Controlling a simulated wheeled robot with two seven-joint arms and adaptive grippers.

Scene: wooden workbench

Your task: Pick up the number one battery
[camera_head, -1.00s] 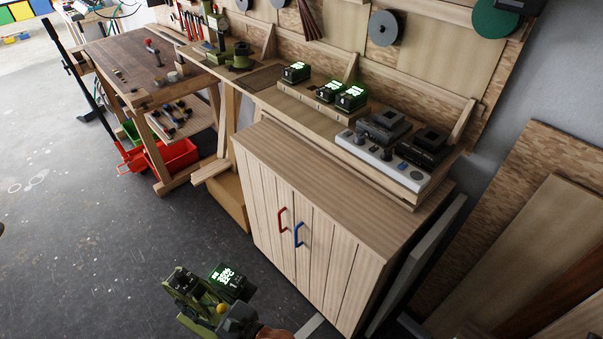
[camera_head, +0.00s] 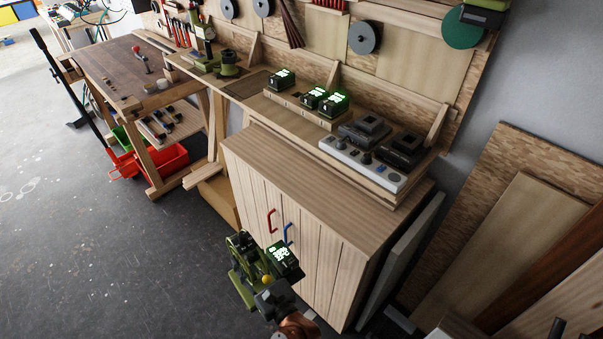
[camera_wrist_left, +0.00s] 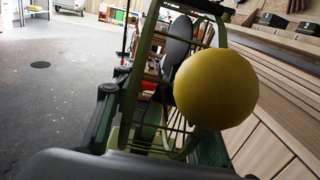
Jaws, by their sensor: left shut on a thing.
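Three black batteries with glowing green displays stand on the wooden shelf: a left one (camera_head: 282,79), a middle one (camera_head: 313,97) and a right one (camera_head: 335,103). Their numbers are too small to read. My left gripper (camera_head: 270,290) is shut on a green device (camera_head: 243,266), held in front of the cabinet. The device carries a yellow ball and a dark block with a lit display (camera_head: 284,258). In the left wrist view, the green frame (camera_wrist_left: 128,100) and yellow ball (camera_wrist_left: 216,88) fill the middle; the fingertips are hard to make out. My right gripper is not in view.
A wooden cabinet (camera_head: 290,175) stands below the shelf. A light-grey panel with knobs (camera_head: 360,162) and dark docks sits right of the batteries. A workbench (camera_head: 130,75) and red bin (camera_head: 165,160) stand left. Boards lean at the right. Floor at left is clear.

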